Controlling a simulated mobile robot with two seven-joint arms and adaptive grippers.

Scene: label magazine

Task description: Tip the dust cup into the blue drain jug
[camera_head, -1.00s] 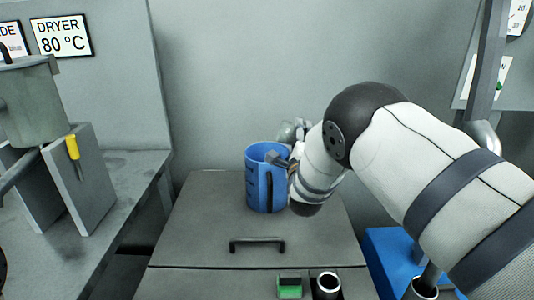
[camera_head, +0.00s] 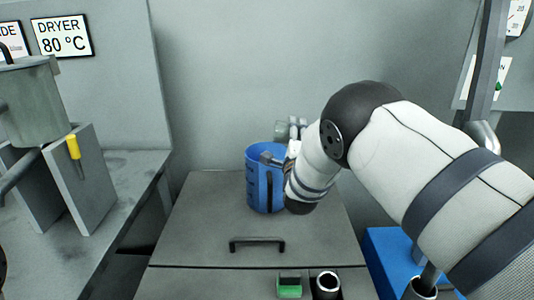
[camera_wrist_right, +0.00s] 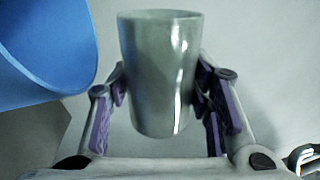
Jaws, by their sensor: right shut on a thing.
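The blue drain jug (camera_head: 257,180) stands upright on the grey cabinet top in the head view. Part of it fills the upper left of the right wrist view (camera_wrist_right: 45,50). The dust cup is a grey-green tapered cup (camera_wrist_right: 160,75), shut between the fingers of my right gripper (camera_wrist_right: 160,100). In the head view, the cup (camera_head: 281,131) is small and partly hidden beside my right gripper (camera_head: 296,128), above and behind the jug's right rim. Its contents and exact tilt cannot be told. My left gripper is not in view.
The cabinet top (camera_head: 210,220) is clear left of the jug and has a dark handle (camera_head: 257,244). A green block (camera_head: 290,285) and a dark open tube (camera_head: 327,284) are at the front. A bench with a grey pot (camera_head: 35,105) is at left.

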